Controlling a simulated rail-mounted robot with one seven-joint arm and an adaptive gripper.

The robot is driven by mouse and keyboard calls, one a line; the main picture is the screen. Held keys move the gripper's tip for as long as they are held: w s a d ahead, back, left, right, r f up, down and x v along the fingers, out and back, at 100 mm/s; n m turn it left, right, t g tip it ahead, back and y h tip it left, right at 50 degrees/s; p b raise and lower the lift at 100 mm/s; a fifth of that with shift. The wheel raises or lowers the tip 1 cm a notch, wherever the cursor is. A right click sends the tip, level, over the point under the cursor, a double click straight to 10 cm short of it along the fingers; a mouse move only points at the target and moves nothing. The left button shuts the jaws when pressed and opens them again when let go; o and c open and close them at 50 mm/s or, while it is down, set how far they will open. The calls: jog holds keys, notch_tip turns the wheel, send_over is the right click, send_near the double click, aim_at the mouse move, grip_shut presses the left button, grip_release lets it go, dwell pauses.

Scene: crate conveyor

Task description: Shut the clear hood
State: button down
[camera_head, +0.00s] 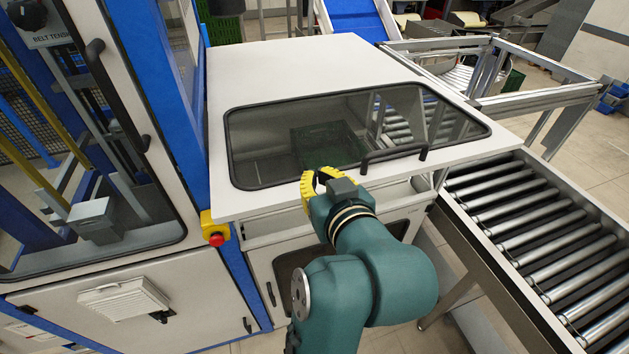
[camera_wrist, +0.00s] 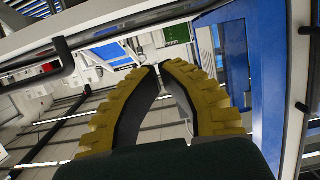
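The clear hood (camera_head: 290,75) is a white lid with a dark-rimmed see-through window (camera_head: 262,135), in the head view's middle. It slopes over the cabinet, and a gap with frame parts shows under its front edge, so it looks not fully down. Its black bar handle (camera_head: 393,157) is on the front edge, right of centre. My gripper (camera_head: 322,174) has yellow ribbed fingers and overlaps the hood's front edge left of the handle; contact cannot be told. In the wrist view the fingertips (camera_wrist: 160,65) nearly meet with nothing between them.
A roller conveyor (camera_head: 540,235) runs along the right. A dark green crate (camera_head: 328,143) shows through the window. A blue-framed cabinet (camera_head: 180,100) stands at the left, with a red button on a yellow box (camera_head: 215,235) beside the hood's front left corner.

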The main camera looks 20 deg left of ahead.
jog(key=x, duration=0.1)
jog(key=p+x, duration=0.1)
jog(key=x, duration=0.1)
jog(key=shift+w+a+f, duration=0.1)
jog(key=shift+f, duration=0.25)
jog(key=f, duration=0.3)
jog(key=shift+d+f+p, duration=0.2)
jog(key=shift+d+p, duration=0.05)
jog(key=shift+p, duration=0.1)
jog(key=shift+f, duration=0.1)
